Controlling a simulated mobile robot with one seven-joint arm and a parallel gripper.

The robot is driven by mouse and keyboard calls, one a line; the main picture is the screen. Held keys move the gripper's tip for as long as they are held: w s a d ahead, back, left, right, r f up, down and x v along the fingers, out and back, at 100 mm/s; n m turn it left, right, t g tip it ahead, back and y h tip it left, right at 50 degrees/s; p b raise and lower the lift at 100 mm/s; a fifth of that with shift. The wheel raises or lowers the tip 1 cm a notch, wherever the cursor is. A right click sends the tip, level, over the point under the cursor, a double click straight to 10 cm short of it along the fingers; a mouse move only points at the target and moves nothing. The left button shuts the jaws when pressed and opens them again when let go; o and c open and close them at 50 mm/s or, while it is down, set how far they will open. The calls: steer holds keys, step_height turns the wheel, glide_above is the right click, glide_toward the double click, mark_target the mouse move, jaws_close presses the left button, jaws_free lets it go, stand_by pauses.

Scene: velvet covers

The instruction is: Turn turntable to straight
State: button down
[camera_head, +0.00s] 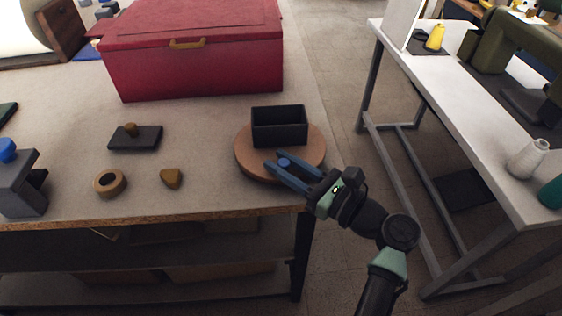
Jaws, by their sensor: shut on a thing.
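The turntable (247,157) is a round brown disc near the right end of the beige-topped table. A black open-topped box (279,130) stands on its rear part, with its long side running roughly left to right in the picture. My gripper (278,160) reaches in from the lower right with its blue fingers low over the disc's front part. It is shut on a small blue knob (284,163) on the turntable, in front of the box. The fingers partly hide the disc's front edge.
A red lidded chest (190,72) stands behind. To the left lie a black block with a knob (135,138), a tape roll (110,182), a small brown piece (171,178) and a grey device (20,190). A white table (470,120) stands right, across a floor gap.

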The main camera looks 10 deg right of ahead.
steer(key=shift+f, duration=0.1)
stand_by(0.4)
steer(key=c, duration=0.7)
jaws_free()
steer(key=shift+o, duration=0.2)
steer(key=v, duration=1.3)
steer(key=shift+w+r+p, duration=0.1)
steer(key=shift+r+p, duration=0.1)
steer(key=shift+p, duration=0.1)
